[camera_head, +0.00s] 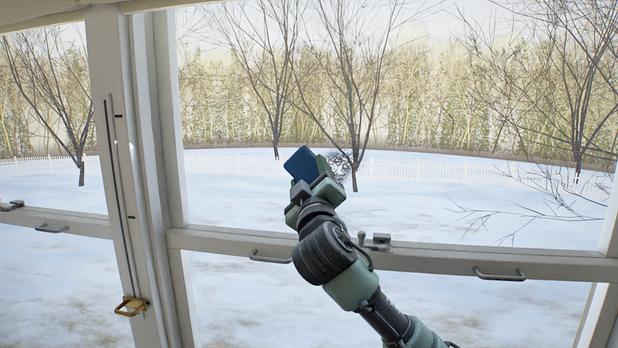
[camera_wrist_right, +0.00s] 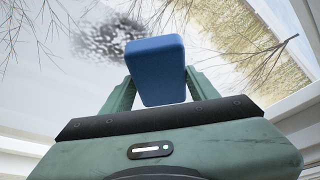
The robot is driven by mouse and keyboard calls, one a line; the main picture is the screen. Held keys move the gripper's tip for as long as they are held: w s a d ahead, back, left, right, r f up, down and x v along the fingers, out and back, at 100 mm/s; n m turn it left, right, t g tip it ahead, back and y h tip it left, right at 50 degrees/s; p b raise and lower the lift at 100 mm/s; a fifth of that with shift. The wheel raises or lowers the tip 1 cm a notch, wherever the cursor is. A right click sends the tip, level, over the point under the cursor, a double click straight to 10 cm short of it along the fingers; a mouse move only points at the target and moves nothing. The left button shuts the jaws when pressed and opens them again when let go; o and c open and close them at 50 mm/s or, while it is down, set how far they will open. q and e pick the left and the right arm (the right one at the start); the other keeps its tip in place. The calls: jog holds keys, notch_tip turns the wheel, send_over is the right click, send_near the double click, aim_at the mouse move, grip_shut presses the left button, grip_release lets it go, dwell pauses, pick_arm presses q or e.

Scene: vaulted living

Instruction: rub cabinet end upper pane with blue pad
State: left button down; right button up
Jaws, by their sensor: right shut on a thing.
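My right gripper (camera_head: 318,178) is shut on a blue pad (camera_head: 302,163) and holds it up in front of the upper window pane (camera_head: 440,130). The pad also shows between the green fingers of the right gripper in the right wrist view (camera_wrist_right: 156,62). A speckled grey-white patch (camera_head: 339,165) shows on the pane just right of the pad, and again behind the pad in the right wrist view (camera_wrist_right: 108,38). I cannot tell whether the pad touches the glass. My left gripper is not in view.
A white rail (camera_head: 430,258) with a latch (camera_head: 378,241) and handles (camera_head: 498,274) crosses below the upper pane. A white post (camera_head: 125,150) with a brass handle (camera_head: 131,306) stands at left. Snow and bare trees lie outside.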

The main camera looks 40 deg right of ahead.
jog(key=shift+w+d, duration=0.55)
jog(key=shift+d, duration=0.1)
dwell(0.5)
jog(key=shift+s, duration=0.1)
